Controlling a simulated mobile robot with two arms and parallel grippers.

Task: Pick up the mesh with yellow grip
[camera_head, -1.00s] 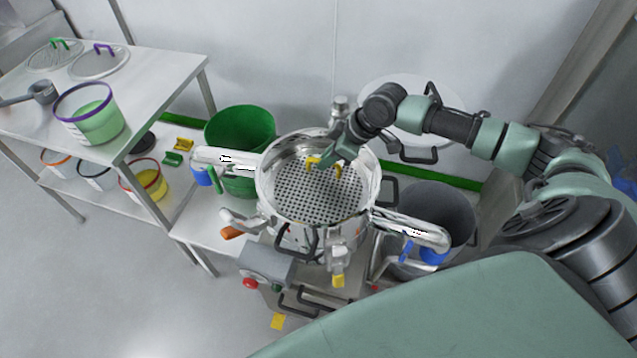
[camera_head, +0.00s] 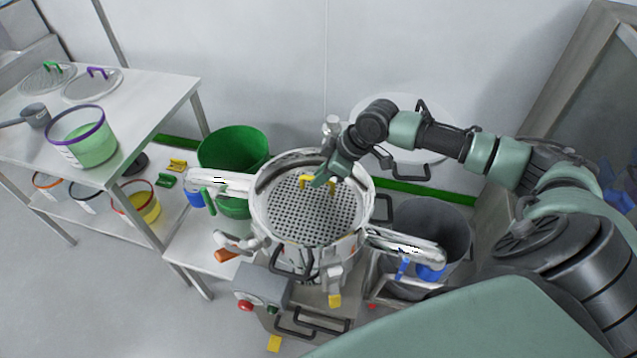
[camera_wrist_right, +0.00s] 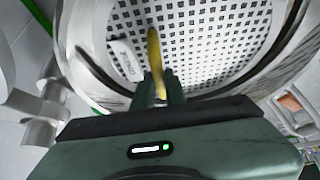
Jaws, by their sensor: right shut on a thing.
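The mesh (camera_head: 305,222) is a round perforated metal disc inside the steel sieve drum (camera_head: 262,222) in the middle of the head view. Its yellow grip (camera_head: 306,183) stands up near the far side of the disc. My right gripper (camera_head: 322,180) reaches in from the right and is shut on the yellow grip. In the right wrist view the grip (camera_wrist_right: 155,60) runs in between the fingers, with the mesh (camera_wrist_right: 215,35) beyond it. The mesh appears level within the drum rim. My left gripper is not in view.
A green bin (camera_head: 232,150) stands left behind the drum and a grey bin (camera_head: 440,225) to its right. A steel table (camera_head: 150,100) at left holds a purple-rimmed bucket (camera_head: 88,145) and two more meshes, with green (camera_head: 48,76) and purple (camera_head: 98,74) grips. Pipes flank the drum.

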